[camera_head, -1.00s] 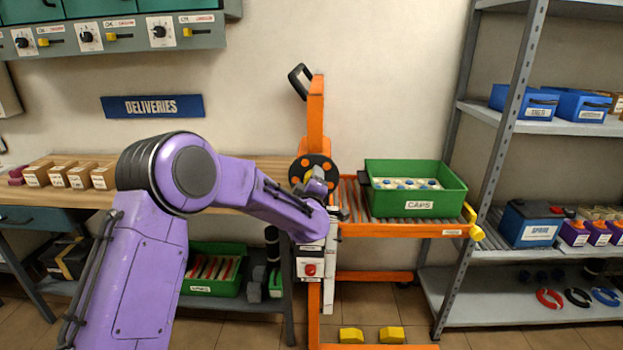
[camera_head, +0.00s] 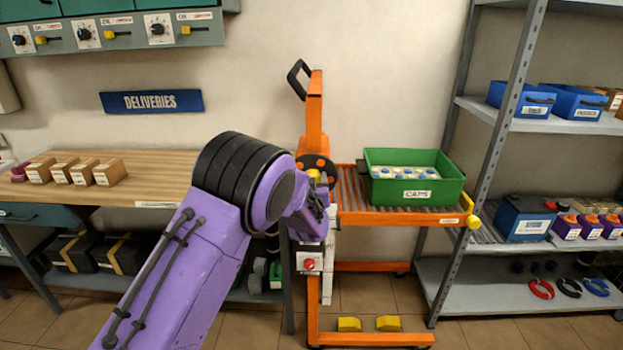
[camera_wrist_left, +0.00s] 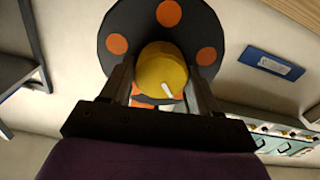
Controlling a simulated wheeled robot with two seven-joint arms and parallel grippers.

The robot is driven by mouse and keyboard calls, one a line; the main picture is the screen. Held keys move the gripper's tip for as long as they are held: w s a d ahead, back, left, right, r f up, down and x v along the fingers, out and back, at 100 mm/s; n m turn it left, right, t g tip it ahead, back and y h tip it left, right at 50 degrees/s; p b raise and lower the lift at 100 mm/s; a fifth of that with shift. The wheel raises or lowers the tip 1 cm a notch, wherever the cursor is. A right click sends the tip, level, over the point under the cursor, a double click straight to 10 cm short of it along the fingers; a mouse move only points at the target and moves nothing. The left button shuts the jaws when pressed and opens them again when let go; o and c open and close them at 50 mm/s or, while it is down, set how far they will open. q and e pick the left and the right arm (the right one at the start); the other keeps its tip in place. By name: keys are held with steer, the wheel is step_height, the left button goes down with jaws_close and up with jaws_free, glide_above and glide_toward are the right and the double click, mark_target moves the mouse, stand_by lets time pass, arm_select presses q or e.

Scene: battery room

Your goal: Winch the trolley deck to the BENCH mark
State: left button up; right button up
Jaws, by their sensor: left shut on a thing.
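The orange trolley (camera_head: 314,120) stands between the wooden bench and the grey rack. Its roller deck (camera_head: 387,217) carries a green crate (camera_head: 415,205) labelled CAPS with several pale, blue-marked caps in it. On the mast is a black winch disc with orange spots (camera_head: 314,161); it also shows in the left wrist view (camera_wrist_left: 117,20). My left gripper (camera_wrist_left: 163,75) is shut on the yellow winch knob (camera_wrist_left: 165,68), which has a white line on it. In the head view my left gripper (camera_head: 318,190) partly hides the knob and mast. The BENCH mark cannot be made out. My right gripper is not in view.
The wooden bench (camera_head: 165,170) with small boxes (camera_head: 75,171) is left of the trolley. The grey rack (camera_head: 497,150) is close on the right. A red button box (camera_head: 309,263) is low on the mast. Yellow blocks (camera_head: 349,324) lie by the trolley's base.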

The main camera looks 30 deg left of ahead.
arm_select(q)
steer(key=m, duration=0.5)
steer(key=shift+d+f+m+p, duration=0.1)
steer(key=shift+d+m+p, duration=0.05)
steer(key=shift+m+p, duration=0.2)
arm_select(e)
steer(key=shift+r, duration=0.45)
arm_select(q)
steer(key=o, duration=1)
steer(key=shift+c, duration=0.2)
